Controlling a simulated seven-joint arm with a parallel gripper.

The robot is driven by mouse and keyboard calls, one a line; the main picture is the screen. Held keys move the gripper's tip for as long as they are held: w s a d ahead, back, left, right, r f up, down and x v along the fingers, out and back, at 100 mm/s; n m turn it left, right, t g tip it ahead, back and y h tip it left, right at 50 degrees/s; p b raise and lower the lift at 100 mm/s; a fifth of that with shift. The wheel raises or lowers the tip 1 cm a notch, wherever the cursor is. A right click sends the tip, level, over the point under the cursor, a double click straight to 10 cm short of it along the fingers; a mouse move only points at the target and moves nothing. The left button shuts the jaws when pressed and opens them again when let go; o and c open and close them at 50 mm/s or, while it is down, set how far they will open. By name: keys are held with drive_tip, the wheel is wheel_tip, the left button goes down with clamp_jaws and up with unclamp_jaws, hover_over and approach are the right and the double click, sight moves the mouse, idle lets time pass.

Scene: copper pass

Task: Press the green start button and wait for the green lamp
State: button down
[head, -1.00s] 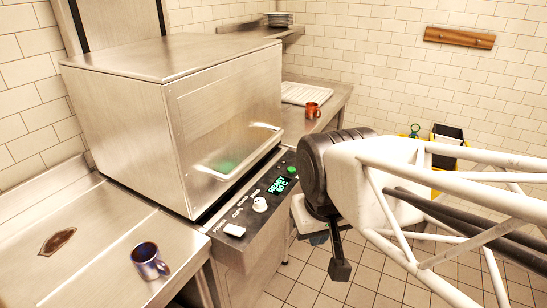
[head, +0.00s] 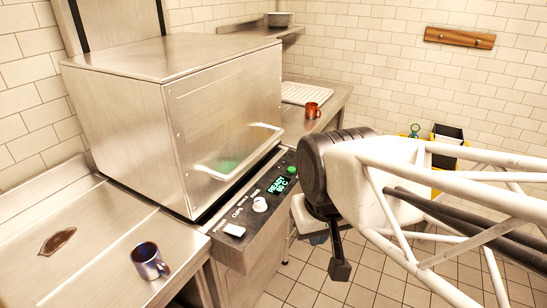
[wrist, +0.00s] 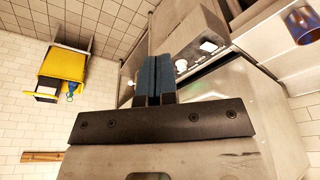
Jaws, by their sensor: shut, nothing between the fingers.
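The green start button (head: 292,169) is a round green cap at the far end of the dishwasher's control panel (head: 232,256). Beside it a lit display (head: 279,184) shows green text that reads READY and a temperature. I cannot make out a separate green lamp. My gripper (head: 339,270) points down to the right of the panel, apart from the button. In the wrist view its two blue fingers (wrist: 155,78) are together and empty. The wrist view shows the panel's white switch (wrist: 181,65) and knob (wrist: 208,46), but I cannot make out the button there.
The steel dishwasher hood (head: 225,115) stands down behind the panel. A bluish mug (head: 149,261) is on the left counter (head: 85,275). A copper mug (head: 312,110) and a white rack (head: 307,93) are on the far counter. A yellow cart (wrist: 63,68) stands by the wall.

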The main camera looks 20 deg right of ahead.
drive_tip(key=shift+w, duration=0.1)
drive_tip(key=w+a+r+m+y, duration=0.1)
drive_tip(key=w+m+y, duration=0.3)
drive_tip(key=w, duration=0.9)
drive_tip(key=m+t, duration=0.6)
drive_tip(key=m, duration=1.2)
hover_over(291, 169)
wheel_tip(291, 169, down, 12)
drive_tip(key=shift+f+n, duration=0.2)
drive_tip(key=shift+n, duration=0.1)
drive_tip(key=shift+f, duration=4.25)
